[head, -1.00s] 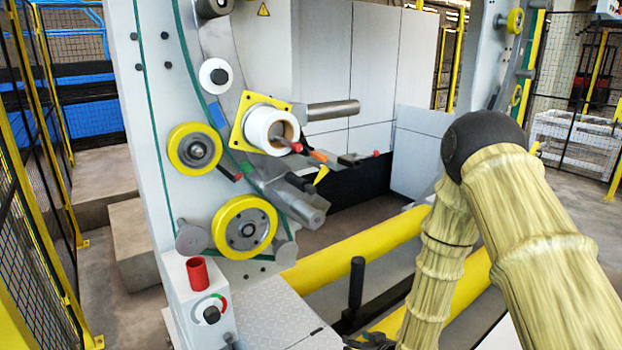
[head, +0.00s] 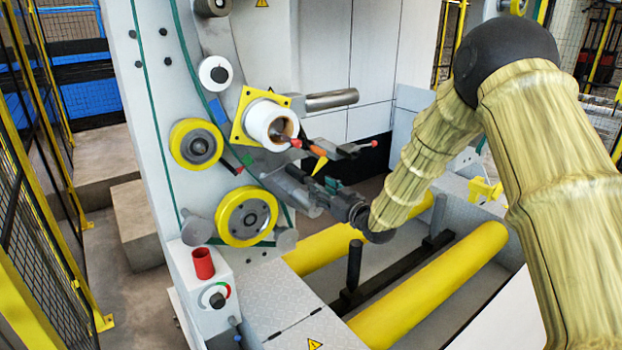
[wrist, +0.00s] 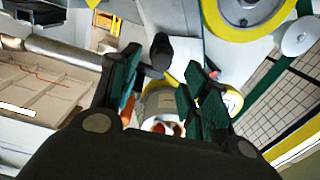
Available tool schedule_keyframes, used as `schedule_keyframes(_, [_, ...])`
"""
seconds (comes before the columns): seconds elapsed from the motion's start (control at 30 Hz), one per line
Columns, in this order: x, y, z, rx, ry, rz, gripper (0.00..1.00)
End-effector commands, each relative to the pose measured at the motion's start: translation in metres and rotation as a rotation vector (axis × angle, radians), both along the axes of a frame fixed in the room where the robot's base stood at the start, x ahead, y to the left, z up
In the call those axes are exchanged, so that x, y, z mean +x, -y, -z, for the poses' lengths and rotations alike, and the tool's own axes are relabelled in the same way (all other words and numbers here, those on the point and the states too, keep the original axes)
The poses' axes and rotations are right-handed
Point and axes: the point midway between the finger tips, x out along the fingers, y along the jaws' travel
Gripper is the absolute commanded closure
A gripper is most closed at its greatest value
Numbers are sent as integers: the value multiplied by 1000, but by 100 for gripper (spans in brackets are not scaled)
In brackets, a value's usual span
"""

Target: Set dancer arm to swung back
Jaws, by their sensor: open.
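The dancer arm (head: 270,168) is a grey metal lever on the machine's pale side plate, below the white roll core (head: 268,122) with its yellow square flange. Its lower end is partly hidden by my gripper (head: 318,185), which has come in from the right in the head view. My gripper is open, its dark-green fingers spread beside the lever's end. In the wrist view my gripper (wrist: 160,78) frames a dark rounded cylinder (wrist: 163,50) and a pale cylinder with a red tip. I cannot tell whether the fingers touch anything.
Yellow rollers (head: 195,144) and (head: 246,216) sit left of the lever. Red-tipped and orange pointers (head: 318,151) stick out just above my gripper. A dark upright post (head: 354,263) and long yellow bars (head: 440,280) lie below. A control box (head: 212,300) stands at lower left.

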Motion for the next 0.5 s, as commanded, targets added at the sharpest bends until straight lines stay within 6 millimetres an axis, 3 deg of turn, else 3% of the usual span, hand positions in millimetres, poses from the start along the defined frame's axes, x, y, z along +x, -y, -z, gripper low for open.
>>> schedule_keyframes(0.2, [28,-22,-2,-1,0,-1,54])
schedule_keyframes(0.5, [50,-38,0,0,-1,-1,54])
